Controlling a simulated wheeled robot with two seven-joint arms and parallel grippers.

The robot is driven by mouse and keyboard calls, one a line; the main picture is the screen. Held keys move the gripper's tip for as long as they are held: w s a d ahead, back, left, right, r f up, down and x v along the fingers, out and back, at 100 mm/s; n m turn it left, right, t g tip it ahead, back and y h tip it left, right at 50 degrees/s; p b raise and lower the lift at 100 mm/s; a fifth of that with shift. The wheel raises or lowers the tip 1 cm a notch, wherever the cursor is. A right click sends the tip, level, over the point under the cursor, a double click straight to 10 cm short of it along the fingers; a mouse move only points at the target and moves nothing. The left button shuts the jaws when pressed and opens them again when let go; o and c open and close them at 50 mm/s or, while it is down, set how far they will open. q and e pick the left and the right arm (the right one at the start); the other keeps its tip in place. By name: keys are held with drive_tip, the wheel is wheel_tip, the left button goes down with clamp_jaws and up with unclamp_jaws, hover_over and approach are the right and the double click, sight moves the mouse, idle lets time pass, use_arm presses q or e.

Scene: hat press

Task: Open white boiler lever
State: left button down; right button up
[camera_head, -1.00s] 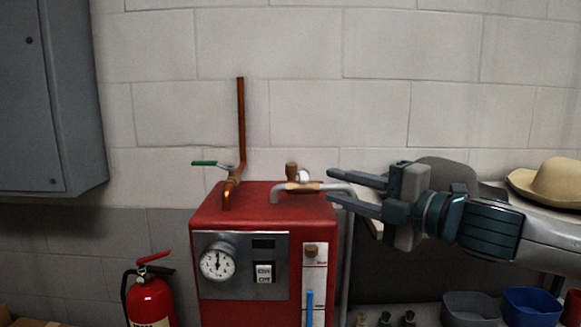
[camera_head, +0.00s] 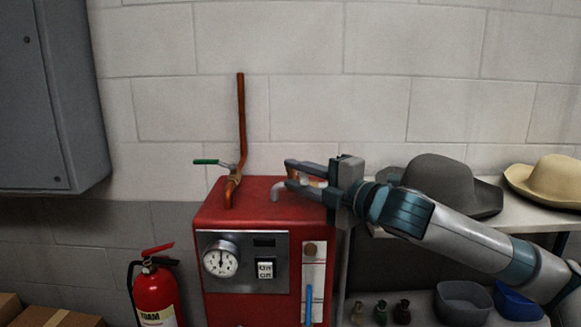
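The red boiler (camera_head: 213,215) stands in the middle of the view, with pipes and valves on its top. The white boiler lever is mostly hidden behind my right gripper, and only a small pale and orange-brown part of its valve (camera_head: 309,181) shows between the fingers. My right gripper (camera_head: 288,173) reaches in from the right over the boiler's top right. Its two fingers are apart, one above and one below the valve part. I cannot tell whether they touch it. My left gripper is not in view.
A green lever (camera_head: 206,162) sits by the copper pipe (camera_head: 241,120) on the boiler's left. A fire extinguisher (camera_head: 156,292) stands left of the boiler. Hats, a grey one (camera_head: 450,183) and a tan one (camera_head: 555,180), lie on a shelf at right.

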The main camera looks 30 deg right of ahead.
drive_tip(key=shift+x, duration=1.05)
drive_tip(key=shift+c, duration=0.4)
clamp_jaws()
drive_tip(key=shift+f, duration=0.1)
